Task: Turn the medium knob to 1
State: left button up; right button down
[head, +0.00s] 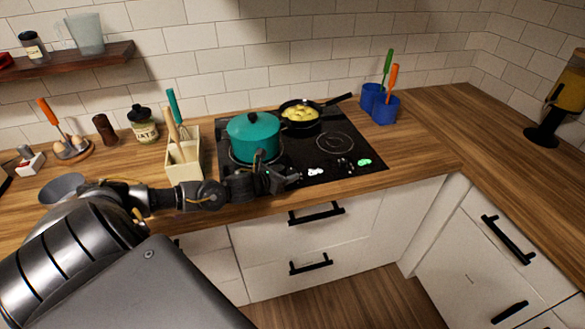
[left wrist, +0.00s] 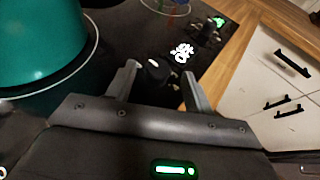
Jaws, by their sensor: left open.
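The black cooktop (head: 290,152) has control knobs along its front edge. In the left wrist view, a black knob (left wrist: 157,71) with a white mark sits between the spread fingers of my left gripper (left wrist: 160,82). Another dark knob (left wrist: 208,33) is farther off, beside a green lit display. A white lit display (left wrist: 182,52) lies just beyond the nearer knob. In the head view my left gripper (head: 288,179) is at the cooktop's front edge, left of the white display, and hides the near knob. It is open. I cannot read which knob is the medium one. My right gripper is out of view.
A teal pot (head: 253,138) stands on the cooktop close behind my left gripper. A black pan (head: 300,115) with yellow food is at the back. A cream utensil holder (head: 184,160) stands left of the cooktop.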

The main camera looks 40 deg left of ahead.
aim_at(291, 171)
pick_arm(q)
jog(key=shift+p+x, duration=0.4)
jog(key=shift+x, duration=1.75)
jog(key=shift+s+a+f, duration=0.1)
jog(key=c, duration=1)
